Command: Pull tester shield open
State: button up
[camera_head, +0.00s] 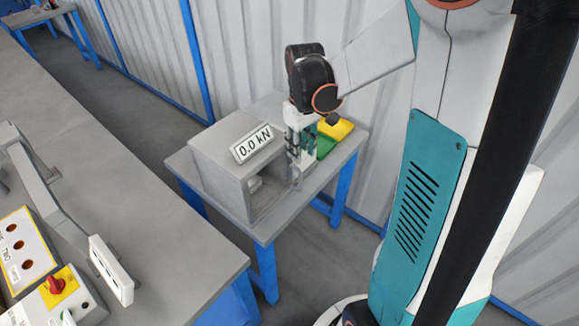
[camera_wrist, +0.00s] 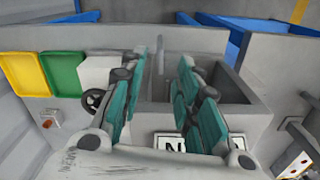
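The tester (camera_head: 222,165) is a grey box with a "0.0 kN" display (camera_head: 252,143) on top and an open hollow in its front. In the wrist view its grey body (camera_wrist: 245,125) lies beyond and to the right of my fingers. The shield is hard to tell apart from the grey body. A thin grey upright bar (camera_wrist: 160,55), perhaps its handle, shows between my fingertips. My gripper (camera_head: 299,172) points down at the tester's right side. In the wrist view my gripper (camera_wrist: 162,68) has its teal fingers apart. I see no contact with the bar.
The tester stands on a small grey table (camera_head: 265,232) with blue legs. A yellow tray (camera_head: 337,129) and a green tray (camera_head: 325,147) lie behind my gripper. A long grey bench (camera_head: 130,190) with a control panel (camera_head: 60,287) fills the left. A corrugated wall stands behind.

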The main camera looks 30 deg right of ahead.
aim_at(300, 180)
notch_tip(300, 180, down, 13)
jog(key=b, duration=0.4)
jog(key=shift+f+b, duration=0.2)
jog(key=shift+b, duration=0.15)
grip_shut()
